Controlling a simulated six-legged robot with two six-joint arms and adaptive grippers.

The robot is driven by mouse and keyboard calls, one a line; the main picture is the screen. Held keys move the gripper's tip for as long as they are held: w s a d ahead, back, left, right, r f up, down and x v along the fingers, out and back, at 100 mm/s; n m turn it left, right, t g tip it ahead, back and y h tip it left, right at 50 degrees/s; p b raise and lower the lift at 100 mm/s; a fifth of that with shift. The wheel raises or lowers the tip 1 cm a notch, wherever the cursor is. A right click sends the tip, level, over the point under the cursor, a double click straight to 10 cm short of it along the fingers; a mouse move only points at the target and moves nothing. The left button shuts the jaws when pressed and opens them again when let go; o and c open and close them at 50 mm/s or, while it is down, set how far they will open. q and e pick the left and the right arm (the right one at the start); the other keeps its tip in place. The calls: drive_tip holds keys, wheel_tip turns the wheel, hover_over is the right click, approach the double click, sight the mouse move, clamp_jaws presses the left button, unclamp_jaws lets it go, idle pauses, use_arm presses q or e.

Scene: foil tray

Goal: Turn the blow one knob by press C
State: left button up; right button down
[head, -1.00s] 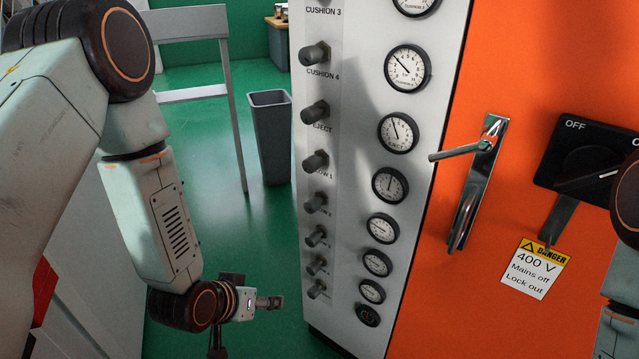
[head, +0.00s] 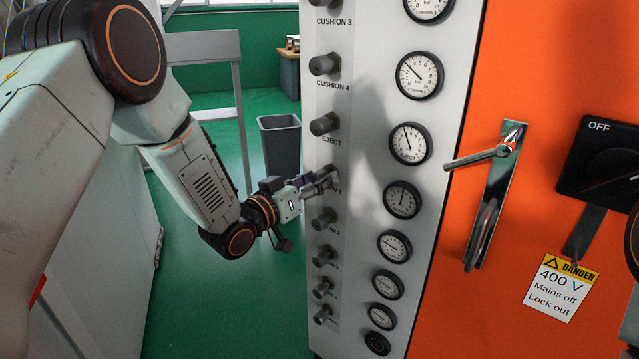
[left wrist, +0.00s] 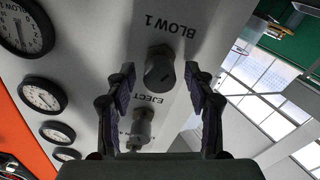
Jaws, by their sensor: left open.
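The blow 1 knob (left wrist: 159,72) is a dark grey round knob on the white panel. It stands between the fingertips of my left gripper (left wrist: 160,88) in the left wrist view, with a small gap showing on each side. The left gripper is open. In the head view my left gripper (head: 322,183) reaches the panel from the left and largely hides the blow 1 knob and its label. The label BLOW 1 reads upside down in the left wrist view. My right gripper is not in view.
The eject knob (head: 325,123) is just above, and a smaller knob (head: 324,218) is just below. Gauges (head: 402,200) line the panel's right side. A metal handle (head: 495,195) stands out from the orange door. A grey bin (head: 280,145) stands on the green floor behind.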

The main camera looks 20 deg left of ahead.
use_arm(q)
drive_tip(key=shift+w+d, duration=0.25)
drive_tip(key=shift+w, duration=0.35)
clamp_jaws()
